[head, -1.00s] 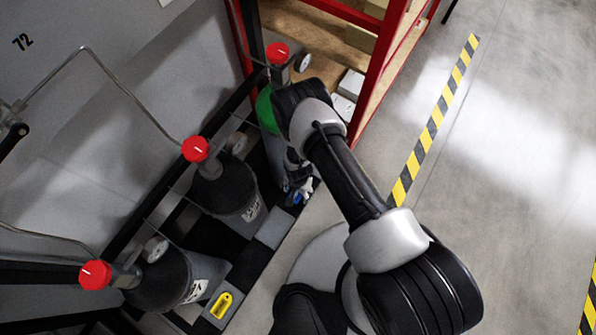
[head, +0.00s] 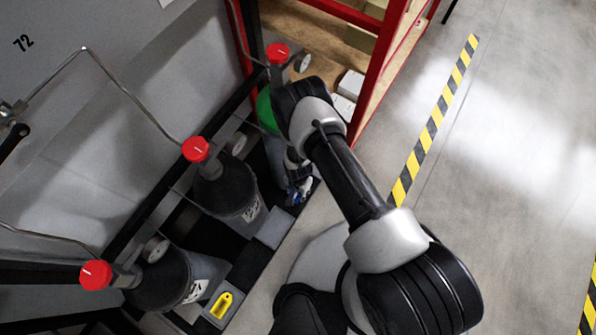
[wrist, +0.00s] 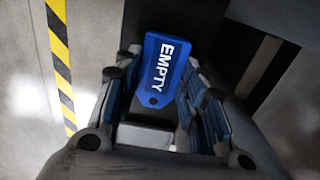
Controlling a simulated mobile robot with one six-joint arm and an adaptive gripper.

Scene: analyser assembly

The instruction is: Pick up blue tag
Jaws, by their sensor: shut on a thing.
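The blue tag (wrist: 161,65) with the white word EMPTY is between the two fingers of my gripper (wrist: 160,100) in the wrist view. The gripper is shut on it. In the head view my gripper (head: 299,190) is low at the foot of the green-topped cylinder (head: 267,112), largely hidden behind my arm. A little blue shows at the gripper there, too small to tell tag from finger pads.
Two dark cylinders (head: 228,190) with red valve caps (head: 195,149) stand to the left. A yellow tag (head: 221,305) lies on a grey block. A red-framed shelf (head: 375,70) is behind my arm. Open floor with a striped line (head: 433,125) lies right.

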